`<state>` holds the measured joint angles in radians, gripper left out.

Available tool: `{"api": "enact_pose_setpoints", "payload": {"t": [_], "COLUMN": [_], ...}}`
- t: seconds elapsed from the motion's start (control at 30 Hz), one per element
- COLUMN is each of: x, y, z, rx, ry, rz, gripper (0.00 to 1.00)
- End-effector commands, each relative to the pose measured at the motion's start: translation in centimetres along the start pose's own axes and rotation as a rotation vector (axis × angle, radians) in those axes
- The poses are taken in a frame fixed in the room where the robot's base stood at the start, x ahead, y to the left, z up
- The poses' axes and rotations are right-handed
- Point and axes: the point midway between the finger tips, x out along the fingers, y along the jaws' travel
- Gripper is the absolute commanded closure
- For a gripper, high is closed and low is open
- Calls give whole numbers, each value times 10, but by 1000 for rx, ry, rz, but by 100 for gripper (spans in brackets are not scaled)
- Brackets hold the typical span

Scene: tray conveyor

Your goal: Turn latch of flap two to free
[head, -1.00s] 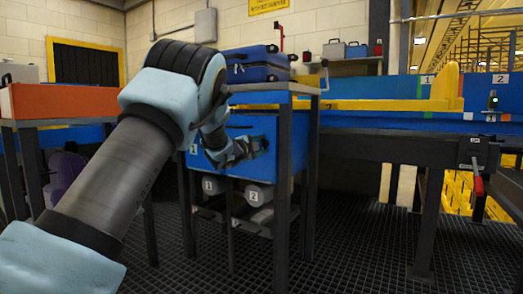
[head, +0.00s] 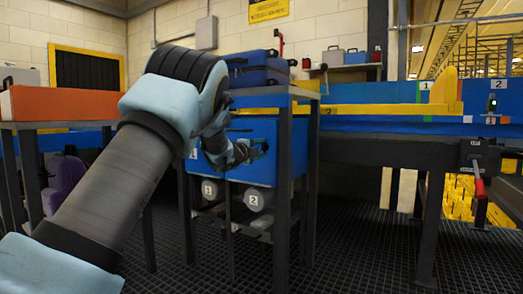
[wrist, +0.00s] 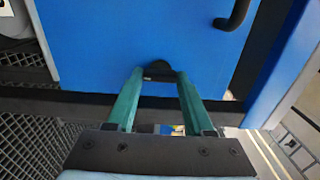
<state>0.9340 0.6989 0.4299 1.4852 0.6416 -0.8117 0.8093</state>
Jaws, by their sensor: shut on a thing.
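The flap is a blue panel (wrist: 100,35) with a black handle (wrist: 236,14) at its upper right in the wrist view. A small dark latch (wrist: 160,67) sits at the panel's edge, between the tips of my gripper's two teal fingers (wrist: 159,74). My gripper is shut on the latch, and the fingers partly cover it. The latch's exact turn is hard to read. In the head view my gripper (head: 258,148) is against the front of the blue cabinet (head: 288,150), where the latch is too small to make out.
Grey cylinders marked 1 (head: 211,188) and 2 (head: 255,199) are under the cabinet. A blue case (head: 258,74) lies on the frame above. The conveyor (head: 400,125) runs to the right. Dark grating floor (head: 345,245) is open in front.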

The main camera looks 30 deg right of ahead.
Motion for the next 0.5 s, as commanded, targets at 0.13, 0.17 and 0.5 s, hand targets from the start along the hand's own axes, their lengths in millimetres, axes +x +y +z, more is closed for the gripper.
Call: {"api": "enact_pose_setpoints", "payload": {"t": [0.13, 0.17, 0.5], "x": [0, 0, 0], "y": [1, 1, 0], "z": [0, 0, 0], "rx": [1, 1, 0], "ry": [0, 0, 0], "rz": [1, 1, 0], "gripper": [41, 38, 18]}}
